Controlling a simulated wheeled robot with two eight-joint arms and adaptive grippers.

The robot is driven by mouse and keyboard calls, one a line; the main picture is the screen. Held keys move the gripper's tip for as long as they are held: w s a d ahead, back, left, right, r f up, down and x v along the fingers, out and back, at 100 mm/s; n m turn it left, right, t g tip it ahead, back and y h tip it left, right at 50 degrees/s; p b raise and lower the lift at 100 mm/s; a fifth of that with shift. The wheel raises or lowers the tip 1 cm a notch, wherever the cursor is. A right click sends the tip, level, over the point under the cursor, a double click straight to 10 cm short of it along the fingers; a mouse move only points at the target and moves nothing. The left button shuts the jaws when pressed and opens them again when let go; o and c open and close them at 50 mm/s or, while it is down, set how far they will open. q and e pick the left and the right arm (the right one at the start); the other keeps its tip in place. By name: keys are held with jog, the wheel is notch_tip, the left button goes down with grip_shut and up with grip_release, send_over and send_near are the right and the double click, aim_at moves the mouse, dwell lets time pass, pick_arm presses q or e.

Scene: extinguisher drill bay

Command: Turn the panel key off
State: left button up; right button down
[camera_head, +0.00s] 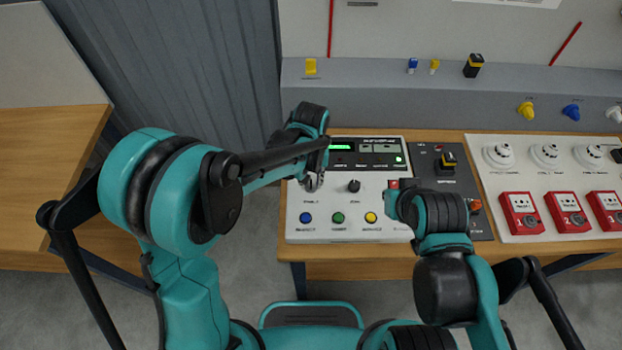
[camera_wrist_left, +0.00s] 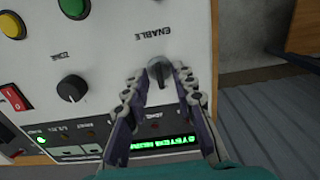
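In the head view my left gripper (camera_head: 313,181) hangs over the left part of the white control panel (camera_head: 335,222) and hides the key. My right gripper (camera_head: 392,188) is near the panel's right edge, its fingers mostly hidden.
A black ZONE knob (camera_head: 354,186) is right of the key. Blue, green and yellow buttons (camera_head: 371,218) line the panel's front. A dark panel (camera_head: 455,185) with a yellow-black switch and red call boxes (camera_head: 522,213) stand further right. A wooden table (camera_head: 45,140) is at left.

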aim_at(311, 182)
pick_arm(q)
notch_tip(311, 182, up, 12)
dwell(0.5)
jog(key=shift+a, duration=0.1)
jog(key=s+a+f+t+b, duration=0.2)
jog(key=s+a, duration=0.4)
jog(key=a, duration=0.3)
jog(key=s+a+f+t+b, duration=0.2)
jog(key=s+a+t, duration=0.3)
jog(key=a, duration=0.3)
jog(key=shift+s+a+f+b, duration=0.15)
jog(key=shift+s+a+b, duration=0.2)
jog(key=shift+s+b, duration=0.4)
jog(key=shift+w, duration=0.15)
